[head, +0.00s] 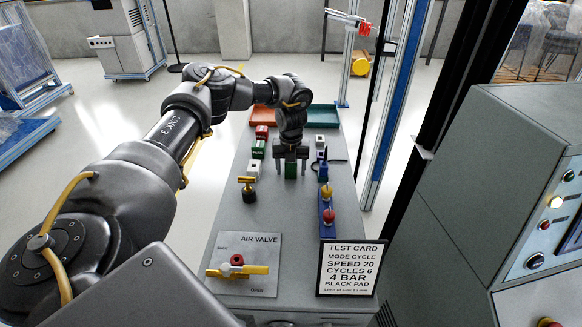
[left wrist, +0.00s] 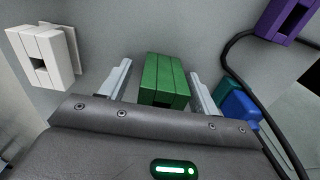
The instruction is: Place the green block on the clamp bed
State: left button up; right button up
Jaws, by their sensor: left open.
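A green block (head: 291,171) stands on the grey bench top, below my left gripper (head: 291,165). In the left wrist view the green block (left wrist: 163,78) lies between the two fingers of my left gripper (left wrist: 160,76). The gripper is open, with a gap on each side of the block, wider on the left. Another dark green block (head: 258,150) sits in the row to the left on the bench. I cannot tell which part is the clamp bed. My right gripper is not in view.
White (head: 253,168) and red (head: 262,132) blocks stand left of the gripper, and a purple block (left wrist: 283,18) with a black cable to its right. A brass valve (head: 248,190), blue fixture (head: 327,215), air valve panel (head: 240,252) and test card (head: 348,268) are nearer. Orange (head: 264,112) and green (head: 322,112) trays stand behind.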

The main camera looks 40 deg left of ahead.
pick_arm(q)
grip_shut()
dwell(0.3)
jog(key=shift+r, duration=0.1)
jog(key=shift+r, duration=0.55)
jog(key=s+d+r, duration=0.8)
jog(key=s+r, duration=0.3)
jog(key=shift+s+r, duration=0.2)
jog(key=shift+r, duration=0.2)
